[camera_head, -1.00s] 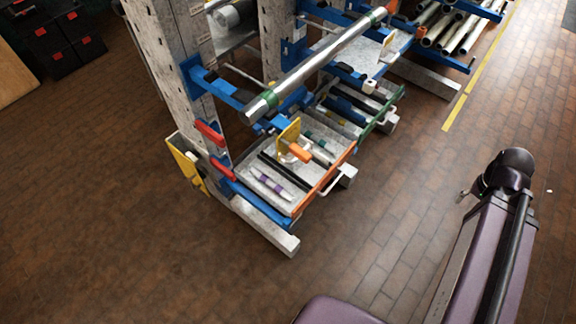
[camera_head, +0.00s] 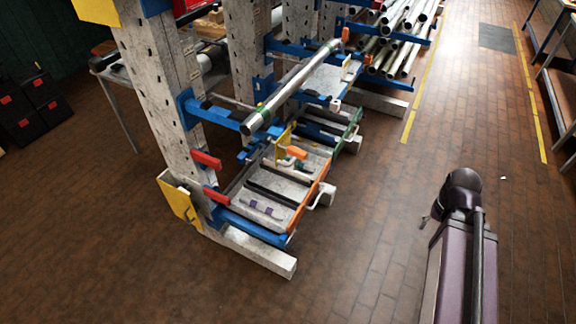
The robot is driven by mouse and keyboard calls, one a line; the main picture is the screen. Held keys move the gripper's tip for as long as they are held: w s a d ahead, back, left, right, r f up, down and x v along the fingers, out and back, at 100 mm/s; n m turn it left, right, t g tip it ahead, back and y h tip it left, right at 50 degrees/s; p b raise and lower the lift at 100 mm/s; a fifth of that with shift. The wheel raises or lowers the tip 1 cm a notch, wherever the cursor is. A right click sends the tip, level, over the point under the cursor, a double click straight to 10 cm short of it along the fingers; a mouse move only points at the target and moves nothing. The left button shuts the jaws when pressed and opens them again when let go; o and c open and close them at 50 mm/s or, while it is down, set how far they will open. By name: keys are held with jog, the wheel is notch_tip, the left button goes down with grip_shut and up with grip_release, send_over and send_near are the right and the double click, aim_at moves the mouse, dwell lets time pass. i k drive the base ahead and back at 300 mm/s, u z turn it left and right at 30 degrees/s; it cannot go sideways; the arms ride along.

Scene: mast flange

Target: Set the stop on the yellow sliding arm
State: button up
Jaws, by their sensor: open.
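A yellow upright plate (camera_head: 283,144) stands at the back of the lower rack tray, with an orange block (camera_head: 296,152) beside it. A second, larger yellow plate (camera_head: 178,201) is fixed low on the outer side of the nearest post. I cannot tell which yellow part is the sliding arm, and I cannot make out its stop. My gripper is not in view; only a purple and black part of my own body shows at the lower right.
The nearest grey post (camera_head: 165,100) carries blue brackets and red pieces (camera_head: 207,160). A metal tube (camera_head: 295,85) lies across the blue arms. The orange-edged tray (camera_head: 305,208) and a grey foot (camera_head: 262,256) jut out. The brown floor (camera_head: 370,210) is clear to the right.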

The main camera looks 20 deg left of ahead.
aim_at(294, 151)
jog(key=u, duration=0.05)
jog(key=k, duration=1.2)
jog(key=u, duration=0.8)
jog(key=i, duration=1.1)
